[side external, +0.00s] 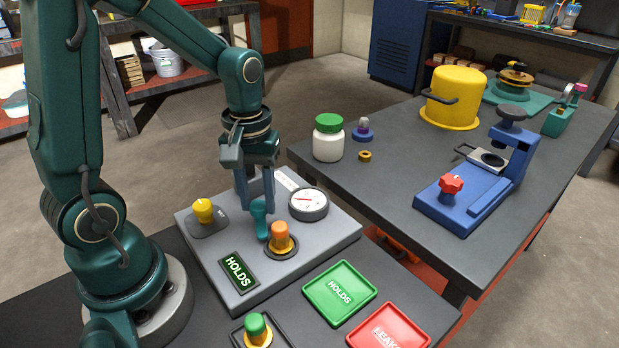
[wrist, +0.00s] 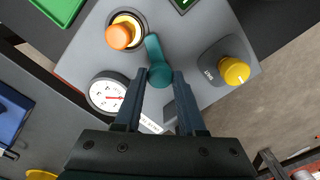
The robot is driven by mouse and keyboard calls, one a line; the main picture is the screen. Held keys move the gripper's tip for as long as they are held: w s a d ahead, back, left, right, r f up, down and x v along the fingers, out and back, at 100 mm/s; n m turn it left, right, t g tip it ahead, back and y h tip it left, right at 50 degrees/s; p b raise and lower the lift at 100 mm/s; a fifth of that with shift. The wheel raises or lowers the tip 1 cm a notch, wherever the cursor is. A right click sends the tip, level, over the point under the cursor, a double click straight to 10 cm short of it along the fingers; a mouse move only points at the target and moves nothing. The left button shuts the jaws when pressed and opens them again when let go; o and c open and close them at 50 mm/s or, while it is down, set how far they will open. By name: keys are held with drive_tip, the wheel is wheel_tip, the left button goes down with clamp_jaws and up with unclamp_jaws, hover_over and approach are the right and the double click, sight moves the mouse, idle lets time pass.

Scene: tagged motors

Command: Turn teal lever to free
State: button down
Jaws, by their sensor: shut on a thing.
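The teal lever (side external: 260,218) stands on the grey test panel (side external: 231,281), beside an orange-topped part (side external: 281,238) in a round socket. In the wrist view the lever (wrist: 154,50) runs from near the orange part (wrist: 120,36) to a rounded end between my fingers. My gripper (side external: 256,200) is down at the lever and shut on it; the fingers (wrist: 158,76) show on both sides of its end. Any marks beside the lever are too small or hidden to read.
A dial gauge (side external: 309,204) and yellow knob (side external: 204,210) sit close by on the panel. A "HOLDS" display (side external: 239,271) is lit green. Green (side external: 340,317) and red (side external: 364,335) trays lie in front. A green-topped part (side external: 257,329) stands near the front edge.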

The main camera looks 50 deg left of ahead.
sight(258, 205)
drive_tip(key=m, duration=1.2)
drive_tip(key=shift+m, duration=0.4)
idle(0.3)
drive_tip(key=c, duration=0.5)
unclamp_jaws()
drive_tip(key=shift+r, duration=0.1)
drive_tip(key=shift+r, duration=2.5)
